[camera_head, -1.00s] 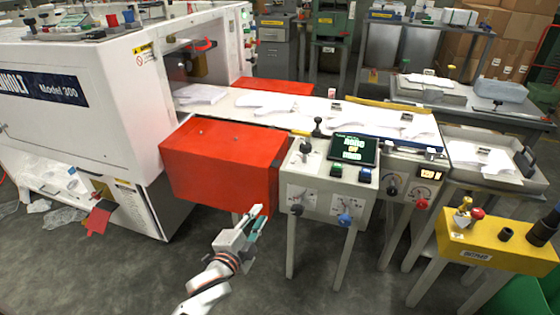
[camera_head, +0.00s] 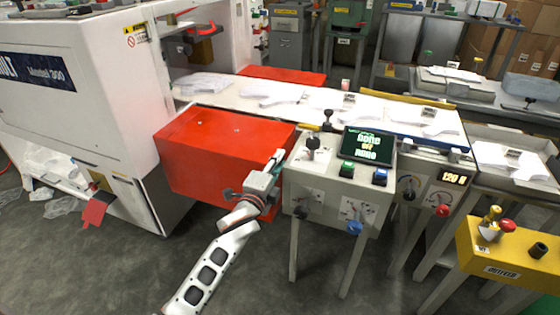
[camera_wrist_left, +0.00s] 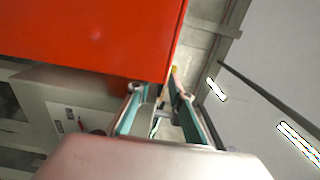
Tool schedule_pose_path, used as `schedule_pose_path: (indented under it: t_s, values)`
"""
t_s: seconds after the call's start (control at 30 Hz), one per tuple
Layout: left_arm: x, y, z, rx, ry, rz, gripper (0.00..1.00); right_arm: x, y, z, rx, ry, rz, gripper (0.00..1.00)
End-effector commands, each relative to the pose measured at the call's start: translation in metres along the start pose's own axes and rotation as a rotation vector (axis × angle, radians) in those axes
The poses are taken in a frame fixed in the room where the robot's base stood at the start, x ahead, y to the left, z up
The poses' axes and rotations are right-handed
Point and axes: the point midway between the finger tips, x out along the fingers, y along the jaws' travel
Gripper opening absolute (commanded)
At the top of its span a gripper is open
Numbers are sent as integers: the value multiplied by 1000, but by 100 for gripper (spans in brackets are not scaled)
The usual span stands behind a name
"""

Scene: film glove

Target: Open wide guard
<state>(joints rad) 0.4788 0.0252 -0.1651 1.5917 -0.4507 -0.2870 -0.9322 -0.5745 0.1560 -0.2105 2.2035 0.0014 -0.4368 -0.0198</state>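A wide red guard (camera_head: 215,150) covers the near side of the conveyor, beside the white machine; it looks closed down like a box. It also fills the upper left of the left wrist view (camera_wrist_left: 90,35). My left gripper (camera_head: 277,160) is at the guard's right front corner, close to the control panel. In the left wrist view its teal fingers (camera_wrist_left: 158,95) stand apart with nothing clearly between them, near the guard's edge. Whether they touch the guard cannot be told. My right gripper is not in view.
The control panel (camera_head: 335,185) with levers and a screen stands just right of my left gripper. The white machine (camera_head: 85,105) is at the left. A yellow box (camera_head: 510,255) stands at the right.

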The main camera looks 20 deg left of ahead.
Motion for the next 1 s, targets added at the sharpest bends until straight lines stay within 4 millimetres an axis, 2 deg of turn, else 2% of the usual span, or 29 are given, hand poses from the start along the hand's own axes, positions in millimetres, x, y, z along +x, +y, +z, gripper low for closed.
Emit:
schedule_pose_path:
  t_s: [0.13,0.4,0.5,0.77,1.0]
  values:
    - [7,1,0,0,0,1,21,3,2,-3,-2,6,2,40]
    - [8,0,0,0,0,0,21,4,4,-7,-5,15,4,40]
    - [8,0,0,0,0,0,0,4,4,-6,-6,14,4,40]
    - [8,-2,0,0,0,0,0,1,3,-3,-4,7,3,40]
    - [10,-16,-1,0,4,7,0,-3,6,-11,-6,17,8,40]
